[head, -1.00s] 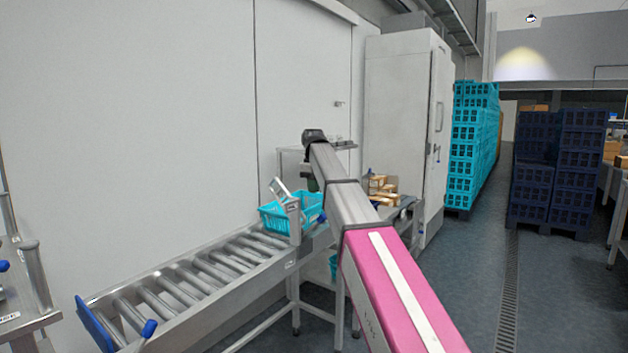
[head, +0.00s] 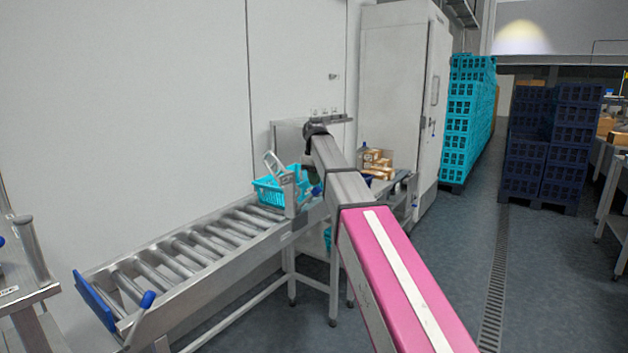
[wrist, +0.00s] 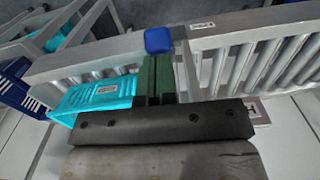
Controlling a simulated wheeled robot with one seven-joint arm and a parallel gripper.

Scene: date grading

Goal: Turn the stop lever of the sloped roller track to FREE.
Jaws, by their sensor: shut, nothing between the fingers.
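The sloped roller track (head: 190,285) runs from the lower left up to a metal stop frame (head: 288,190), with a teal crate (head: 266,192) just behind it. My gripper (head: 315,183) is beside the track near this frame, partly hidden by my arm. In the wrist view its green fingers (wrist: 156,62) are shut and empty. A blue knob (wrist: 158,40), apparently the stop lever's grip, is right at the fingertips; I cannot tell whether they touch. The lever's shaft and its setting are hidden. The teal crate also shows in the wrist view (wrist: 95,97), left of the fingers.
Another blue-tipped lever (head: 148,299) and a blue end plate (head: 95,301) are at the track's low end. Cartons (head: 376,162) stand on a bench beyond my arm. A white cabinet (head: 395,100) and crate stacks (head: 468,120) stand behind.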

